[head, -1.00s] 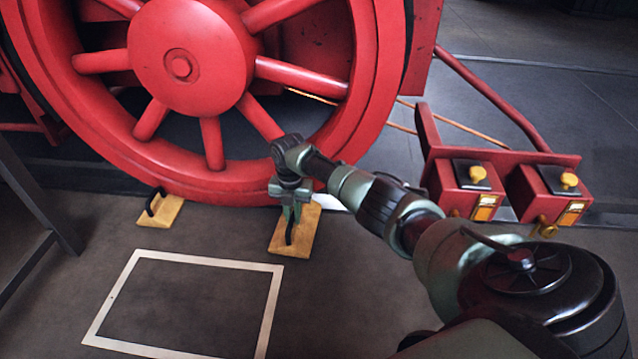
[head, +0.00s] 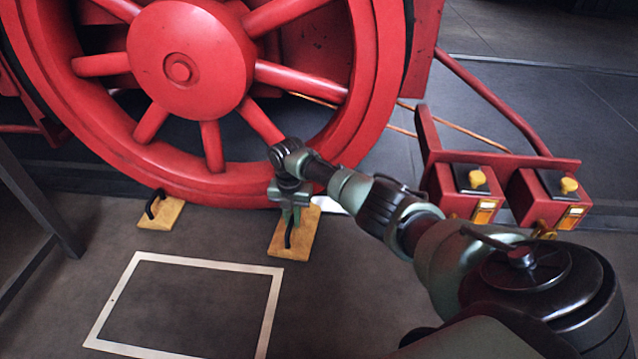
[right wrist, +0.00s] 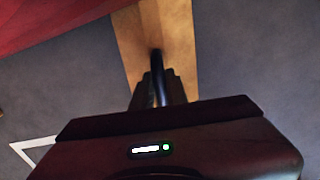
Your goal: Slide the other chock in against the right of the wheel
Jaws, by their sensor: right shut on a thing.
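The big red spoked wheel (head: 215,182) fills the upper left of the head view. A yellow wooden chock (head: 163,213) with a black handle sits on the floor at the wheel's lower left. The other yellow chock (head: 304,240) is on the floor at the wheel's lower right. My right gripper (head: 291,218) is over that chock, shut on its black handle. In the right wrist view the chock (right wrist: 180,45) lies beyond the jaws, close to the red wheel (right wrist: 50,20). Whether it touches the wheel is hidden. My left gripper is out of view.
A white rectangle outline (head: 270,305) is marked on the bare floor in front of the wheel. Two red boxes with yellow knobs (head: 470,195) stand at the right on a red frame. A dark metal post (head: 40,200) stands at the left edge.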

